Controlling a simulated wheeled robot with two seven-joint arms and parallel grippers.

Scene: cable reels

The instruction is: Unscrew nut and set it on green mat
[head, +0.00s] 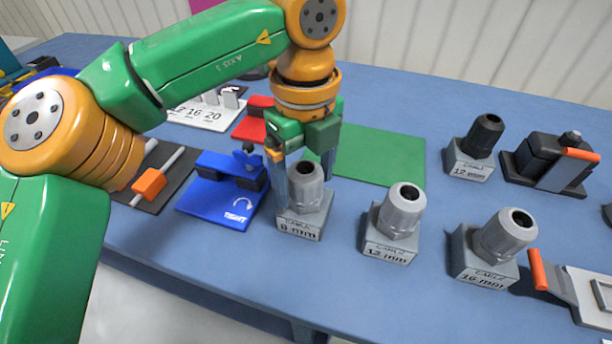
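Grey cable glands with domed nuts stand on labelled blocks: 8 mm (307,190), 12 mm (401,215) and 16 mm (503,240) in the front row. A darker 12 mm gland (483,140) stands farther back. My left gripper (303,185) points down at the 8 mm gland, its fingers spread apart on either side of the nut. I cannot tell whether the fingers touch it. The green mat (385,158) lies flat behind the 8 mm and 12 mm glands, its visible part bare. My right gripper is not in view.
A blue fixture (222,207) marked with a turn arrow is left of the 8 mm gland. A red fixture (252,125) and a white numbered board (203,116) are behind it. A black clamp with orange handle (550,160) and a grey tool (570,290) are at right.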

